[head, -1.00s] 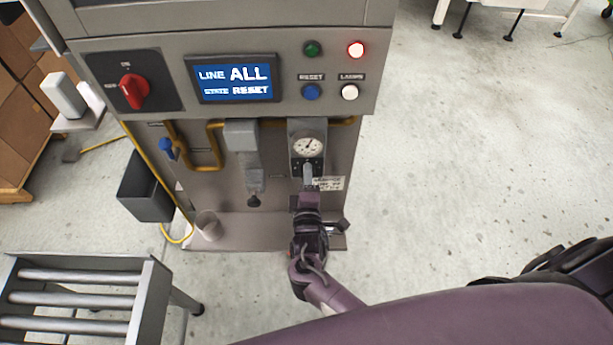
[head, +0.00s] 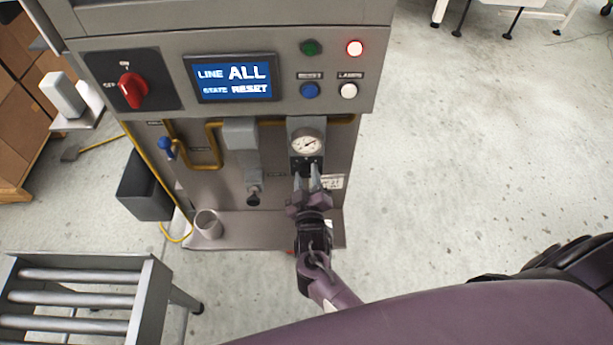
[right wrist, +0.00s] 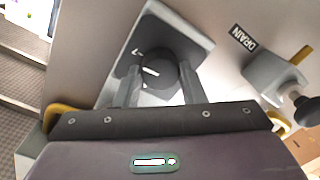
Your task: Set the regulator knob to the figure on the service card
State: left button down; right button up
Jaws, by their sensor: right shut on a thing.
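The regulator knob (right wrist: 158,74) is dark and round with a white pointer line, and sits on a grey plate in the right wrist view. My right gripper (right wrist: 158,88) has one finger on each side of it and is shut on it. In the head view the right gripper (head: 307,173) reaches up to just below the round white gauge (head: 307,144) and hides most of the knob. A white card (head: 333,182) with print too small to read is on the panel right of the fingers. My left gripper is not in view.
A lever with a dark ball end (head: 253,197) hangs left of my gripper; a DRAIN label (right wrist: 243,39) is beside it in the wrist view. A grey cup (head: 208,224) stands on the base ledge. A roller conveyor (head: 80,300) is at lower left.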

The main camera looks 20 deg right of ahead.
jog(key=shift+m, duration=0.4)
jog(key=o, duration=1)
jog(key=shift+f, duration=0.1)
jog(key=v, duration=0.7)
jog(key=shift+s+b, duration=0.3)
jog(key=shift+s, duration=0.1)
